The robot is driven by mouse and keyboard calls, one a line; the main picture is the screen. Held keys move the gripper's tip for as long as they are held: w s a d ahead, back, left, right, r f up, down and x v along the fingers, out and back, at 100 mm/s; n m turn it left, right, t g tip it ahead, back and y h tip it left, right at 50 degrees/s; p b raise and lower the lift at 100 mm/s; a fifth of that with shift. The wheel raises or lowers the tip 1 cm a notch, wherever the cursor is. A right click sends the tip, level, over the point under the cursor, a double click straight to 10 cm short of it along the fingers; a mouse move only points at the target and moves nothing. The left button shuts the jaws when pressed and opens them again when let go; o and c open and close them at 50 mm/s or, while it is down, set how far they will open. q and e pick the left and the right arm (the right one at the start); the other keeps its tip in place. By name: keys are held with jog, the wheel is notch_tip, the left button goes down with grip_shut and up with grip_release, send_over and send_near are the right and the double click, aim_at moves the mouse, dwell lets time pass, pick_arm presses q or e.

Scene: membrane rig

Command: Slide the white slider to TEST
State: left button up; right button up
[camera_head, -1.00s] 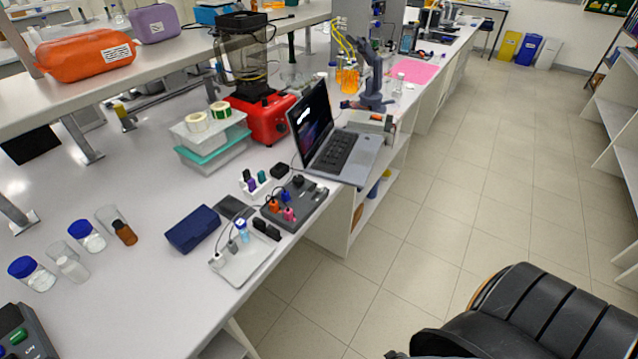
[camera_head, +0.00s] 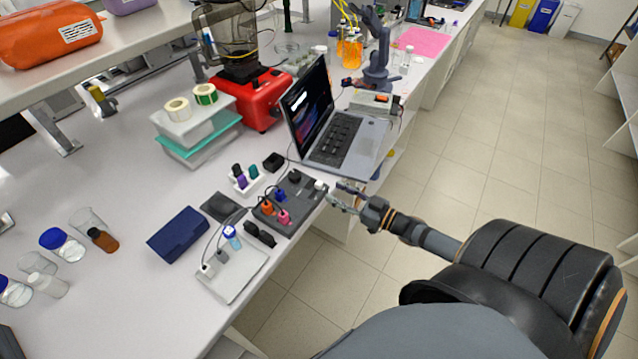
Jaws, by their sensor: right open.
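A dark grey rig box (camera_head: 299,211) lies on the bench near its front edge, with coloured plugs and a dark knob on its top. A small white piece (camera_head: 320,185) at the box's far right end looks like the slider; its markings, TEST included, are too small to read. My right gripper (camera_head: 336,194) is open and empty. It comes in from the right, with its fingertips close beside the box's right end near the white piece. I cannot tell whether they touch. My left gripper is out of view.
A laptop (camera_head: 345,140) stands open just behind the box. A white tray (camera_head: 240,281) with small vials and a dark blue case (camera_head: 178,234) lie to the left. A white holder (camera_head: 246,184) with coloured pieces sits behind. The aisle floor on the right is clear.

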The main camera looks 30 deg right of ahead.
aim_at(322, 184)
jog(key=x, duration=0.6)
jog(key=shift+w, duration=0.35)
jog(key=shift+w+a+f, duration=0.1)
jog(key=shift+w+a, duration=0.05)
jog(key=shift+w, duration=0.15)
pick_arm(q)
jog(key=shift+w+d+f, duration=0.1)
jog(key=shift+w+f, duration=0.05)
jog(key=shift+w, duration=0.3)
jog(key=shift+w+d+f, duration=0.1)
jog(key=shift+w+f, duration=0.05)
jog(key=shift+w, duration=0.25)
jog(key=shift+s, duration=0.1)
pick_arm(e)
jog(key=shift+c, duration=0.7)
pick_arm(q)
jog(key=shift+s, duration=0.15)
pick_arm(e)
grip_shut()
